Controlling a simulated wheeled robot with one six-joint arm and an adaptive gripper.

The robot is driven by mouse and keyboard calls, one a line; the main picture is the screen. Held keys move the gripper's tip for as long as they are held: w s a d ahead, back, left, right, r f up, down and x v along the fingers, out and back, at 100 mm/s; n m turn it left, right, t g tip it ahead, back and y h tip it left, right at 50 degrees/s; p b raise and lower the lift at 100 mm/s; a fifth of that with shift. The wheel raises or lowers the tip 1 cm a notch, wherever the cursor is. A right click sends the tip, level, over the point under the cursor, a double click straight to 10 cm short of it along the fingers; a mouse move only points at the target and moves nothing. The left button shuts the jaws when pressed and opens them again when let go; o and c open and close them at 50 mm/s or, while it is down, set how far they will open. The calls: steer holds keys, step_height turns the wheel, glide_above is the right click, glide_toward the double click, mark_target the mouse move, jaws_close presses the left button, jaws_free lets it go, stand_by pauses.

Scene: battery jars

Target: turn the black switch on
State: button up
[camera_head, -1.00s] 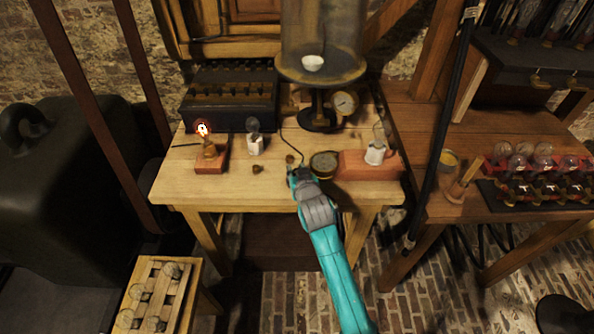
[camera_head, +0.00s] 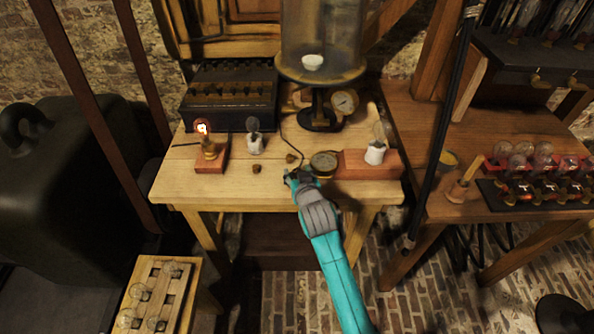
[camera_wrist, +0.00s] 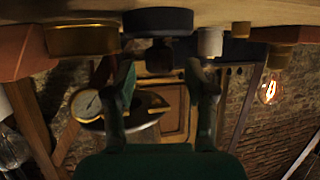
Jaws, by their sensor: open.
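My gripper (camera_head: 299,180) is low at the front edge of the wooden table (camera_head: 215,187). In the wrist view, which is upside down, its two fingers (camera_wrist: 160,74) stand apart with nothing between them. A round black piece (camera_wrist: 158,22), which looks like the black switch, is on the table just beyond the fingertips and roughly in line with the gap. I see no contact.
A round brass gauge (camera_head: 324,163) lies right of the gripper, before a red block (camera_head: 358,163). A glowing bulb (camera_head: 202,128) stands far left. A glass jar (camera_head: 322,40) is behind.

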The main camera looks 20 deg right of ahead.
steer(key=v, duration=1)
steer(key=s+f+n+y, duration=0.1)
steer(key=s+f, duration=0.3)
steer(key=s, duration=0.6)
steer(key=s+f, duration=0.4)
steer(key=s, duration=0.6)
steer(key=s+r, duration=0.3)
steer(key=s, duration=0.8)
steer(key=s+d+r+t, duration=0.1)
steer(key=s+r, duration=0.2)
steer(key=s, duration=0.9)
steer(key=shift+r, duration=0.35)
